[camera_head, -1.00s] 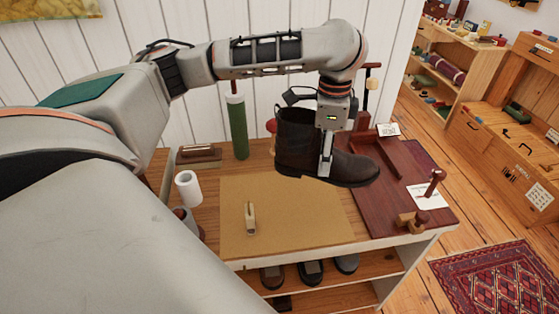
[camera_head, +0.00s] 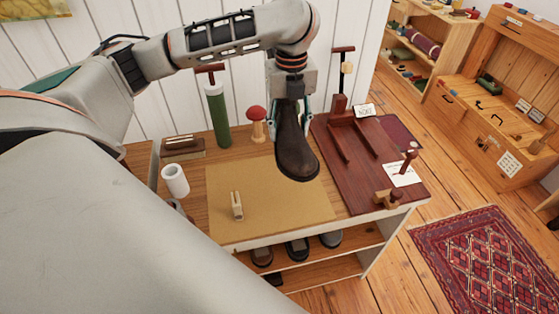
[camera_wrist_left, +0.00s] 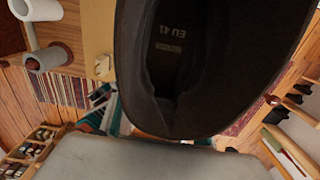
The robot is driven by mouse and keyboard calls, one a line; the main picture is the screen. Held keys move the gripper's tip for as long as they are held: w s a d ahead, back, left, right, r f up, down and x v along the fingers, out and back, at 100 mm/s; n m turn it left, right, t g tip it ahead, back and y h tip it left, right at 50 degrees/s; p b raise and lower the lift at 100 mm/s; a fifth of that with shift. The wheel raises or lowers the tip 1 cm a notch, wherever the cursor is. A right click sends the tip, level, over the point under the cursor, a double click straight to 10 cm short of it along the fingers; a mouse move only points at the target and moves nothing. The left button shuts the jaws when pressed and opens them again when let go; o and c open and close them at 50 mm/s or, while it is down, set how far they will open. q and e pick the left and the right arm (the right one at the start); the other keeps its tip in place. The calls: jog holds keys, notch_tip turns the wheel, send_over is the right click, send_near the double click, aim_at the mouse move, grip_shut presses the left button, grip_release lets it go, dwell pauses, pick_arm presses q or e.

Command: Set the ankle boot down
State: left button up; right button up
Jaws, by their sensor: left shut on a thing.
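The dark brown ankle boot (camera_head: 296,152) hangs from my left gripper (camera_head: 291,106), toe pointing toward the camera and down. The left gripper is shut on the boot, with fingers at both sides of its upper. The boot is in front of the far right part of the tan mat (camera_head: 270,205) in the head view; I cannot tell whether its sole touches anything. In the left wrist view the boot's opening (camera_wrist_left: 180,60) fills the middle, with "EU 41" printed inside. My right gripper does not show.
On the bench are a small wooden clip (camera_head: 237,207), a white roll (camera_head: 175,180), a green cylinder (camera_head: 217,118), a red-topped mushroom shape (camera_head: 257,122) and a brush (camera_head: 182,145). A dark red board (camera_head: 365,185) with a wooden frame is at right. Several shoes sit on the shelf below.

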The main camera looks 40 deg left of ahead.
pick_arm(q)
notch_tip(320, 180, down, 14)
jog(key=shift+r, duration=0.25)
jog(key=shift+f, duration=1.85)
jog(key=shift+f, duration=0.15)
jog(key=o, duration=1.6)
jog(key=shift+r, duration=6.15)
